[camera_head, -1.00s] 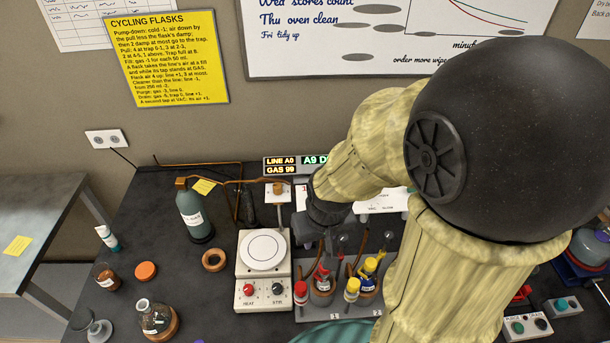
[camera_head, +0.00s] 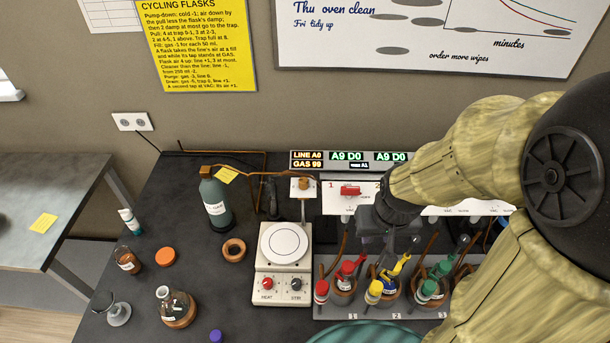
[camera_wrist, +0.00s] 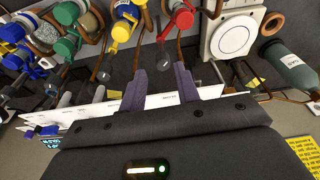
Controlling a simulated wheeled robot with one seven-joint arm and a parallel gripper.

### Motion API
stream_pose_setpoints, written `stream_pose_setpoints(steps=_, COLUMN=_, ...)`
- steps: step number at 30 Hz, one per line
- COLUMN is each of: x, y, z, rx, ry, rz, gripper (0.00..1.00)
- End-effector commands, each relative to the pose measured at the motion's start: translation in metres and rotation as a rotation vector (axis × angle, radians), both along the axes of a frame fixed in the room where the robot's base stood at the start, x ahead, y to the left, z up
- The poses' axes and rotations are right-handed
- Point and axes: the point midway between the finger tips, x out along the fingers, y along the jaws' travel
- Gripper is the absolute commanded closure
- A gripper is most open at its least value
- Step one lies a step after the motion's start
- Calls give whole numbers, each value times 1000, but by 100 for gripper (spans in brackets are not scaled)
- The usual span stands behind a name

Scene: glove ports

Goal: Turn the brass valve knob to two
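A small brass-coloured knob (camera_head: 304,184) sits on a white block on a post, at the end of the copper pipe, behind the hotplate. It looks like the brass valve knob; its setting is too small to read. I cannot make it out in the wrist view. My gripper (camera_head: 388,243) is right of it, in front of the white panel and above the rack of flasks. In the wrist view my gripper (camera_wrist: 160,70) has its two dark fingers apart with nothing held between them.
A white panel (camera_head: 336,203) with a red handle (camera_head: 350,190) stands right of the knob. A hotplate (camera_head: 283,290) and a green gas cylinder (camera_head: 215,203) stand nearby. Flasks with red, yellow (camera_head: 374,290) and green caps stand in the rack below my gripper.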

Motion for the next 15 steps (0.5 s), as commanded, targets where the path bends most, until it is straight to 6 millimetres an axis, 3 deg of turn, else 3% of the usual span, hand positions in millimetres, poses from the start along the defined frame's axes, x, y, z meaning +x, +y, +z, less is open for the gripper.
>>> stream_pose_setpoints(steps=7, x=35, y=14, z=18, rx=-50, ry=24, rz=255, gripper=68)
stream_pose_setpoints(steps=15, x=108, y=57, z=62, rx=-155, ry=84, rz=906, gripper=68)
